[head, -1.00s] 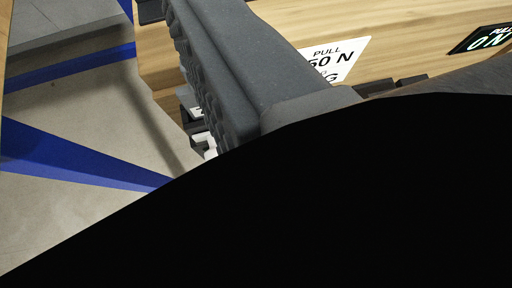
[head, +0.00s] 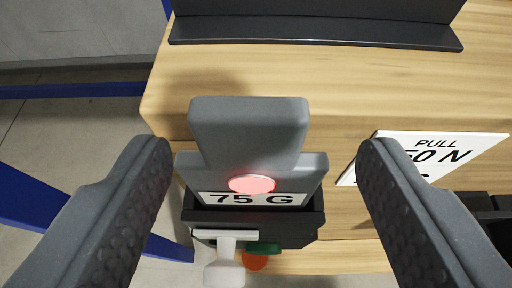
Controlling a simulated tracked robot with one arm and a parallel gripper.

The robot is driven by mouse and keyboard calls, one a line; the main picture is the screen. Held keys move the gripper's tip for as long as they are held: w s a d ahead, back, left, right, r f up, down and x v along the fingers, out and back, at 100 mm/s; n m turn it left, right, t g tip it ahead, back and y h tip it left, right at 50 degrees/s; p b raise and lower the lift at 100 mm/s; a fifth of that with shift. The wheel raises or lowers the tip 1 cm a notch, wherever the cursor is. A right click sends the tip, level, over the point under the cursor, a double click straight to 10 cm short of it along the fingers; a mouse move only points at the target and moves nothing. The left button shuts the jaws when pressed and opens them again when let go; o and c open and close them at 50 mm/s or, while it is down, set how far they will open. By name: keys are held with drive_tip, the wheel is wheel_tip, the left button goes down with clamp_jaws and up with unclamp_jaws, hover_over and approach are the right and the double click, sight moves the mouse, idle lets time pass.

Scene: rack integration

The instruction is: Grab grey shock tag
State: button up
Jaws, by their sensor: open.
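The grey shock tag (head: 247,130) stands in the middle of the head view. It has a raised grey tab, a round pinkish-red spot and a white label reading "75 G". It sits in a black holder (head: 252,226) by the wooden surface. My gripper (head: 262,155) is open, with one dark ridged finger on each side of the tag. Gaps show between both fingers and the tag, and nothing is held.
A white "PULL 50 N" card (head: 460,150) is on the wood at right, partly behind the right finger. A dark bracket (head: 315,32) crosses the back of the wooden surface (head: 400,85). A white lever (head: 225,262), a green part and an orange disc show below the holder.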

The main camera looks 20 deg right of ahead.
sight(249, 148)
drive_tip(key=shift+a+b+x, duration=0.15)
drive_tip(key=shift+b+x, duration=0.25)
drive_tip(key=shift+x, duration=1)
drive_tip(key=shift+a+b+x, duration=0.1)
drive_tip(key=shift+b+x, duration=0.25)
drive_tip(key=shift+x, duration=1)
drive_tip(key=shift+w, duration=0.1)
